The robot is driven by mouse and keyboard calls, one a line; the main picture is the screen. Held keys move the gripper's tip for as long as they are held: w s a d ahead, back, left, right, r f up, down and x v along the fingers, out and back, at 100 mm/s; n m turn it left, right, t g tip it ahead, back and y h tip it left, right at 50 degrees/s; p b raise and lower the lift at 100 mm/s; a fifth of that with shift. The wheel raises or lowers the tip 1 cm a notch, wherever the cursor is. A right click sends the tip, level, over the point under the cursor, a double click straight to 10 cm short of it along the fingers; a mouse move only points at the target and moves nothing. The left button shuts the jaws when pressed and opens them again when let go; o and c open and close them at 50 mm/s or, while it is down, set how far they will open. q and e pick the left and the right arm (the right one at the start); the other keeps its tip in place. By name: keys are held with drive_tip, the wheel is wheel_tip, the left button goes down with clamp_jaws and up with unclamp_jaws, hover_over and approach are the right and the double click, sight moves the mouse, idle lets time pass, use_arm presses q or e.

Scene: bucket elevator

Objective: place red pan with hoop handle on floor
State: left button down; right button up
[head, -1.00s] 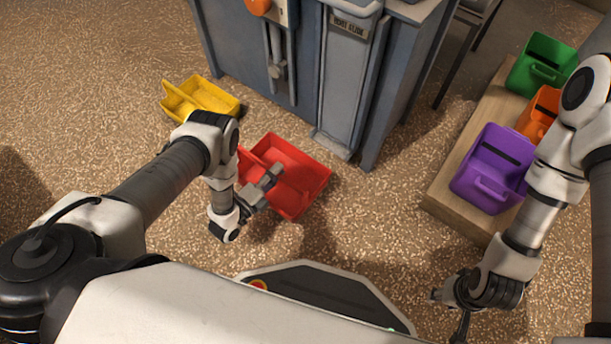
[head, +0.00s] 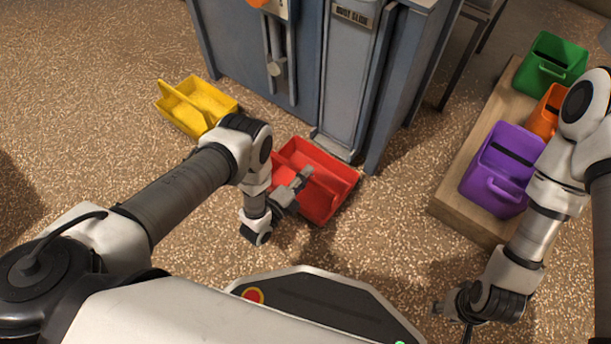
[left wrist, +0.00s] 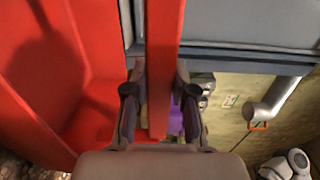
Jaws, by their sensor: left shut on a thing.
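The red pan (head: 334,184) is in front of the grey-blue cabinet in the head view, tilted a little, with its far edge close to the cabinet's foot. My left gripper (head: 303,178) is shut on the pan's red handle bar, and in the left wrist view the bar (left wrist: 163,60) runs between the two fingers. The pan's red inside (left wrist: 85,75) fills the left of that view. Whether the pan's underside touches the floor (head: 390,240) I cannot tell. My right gripper (head: 452,318) hangs at the lower right, empty; its fingers are too unclear to judge.
A yellow pan (head: 200,106) stands on the floor to the left of the cabinet (head: 300,85). Purple (head: 497,172), orange (head: 546,112) and green (head: 550,65) bins stand on a wooden platform (head: 455,199) at the right. Floor between cabinet and platform is clear.

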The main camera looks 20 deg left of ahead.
use_arm(q)
drive_tip(key=c, duration=1)
unclamp_jaws()
drive_tip(key=shift+f, duration=0.1)
drive_tip(key=shift+o, duration=0.2)
drive_tip(key=shift+s+r+p, duration=0.15)
drive_tip(key=shift+r+p, duration=0.05)
drive_tip(key=shift+p, duration=0.1)
drive_tip(key=p+v, duration=0.6)
drive_tip(key=v, duration=0.5)
drive_tip(key=shift+s+a, duration=0.2)
drive_tip(key=shift+s, duration=0.1)
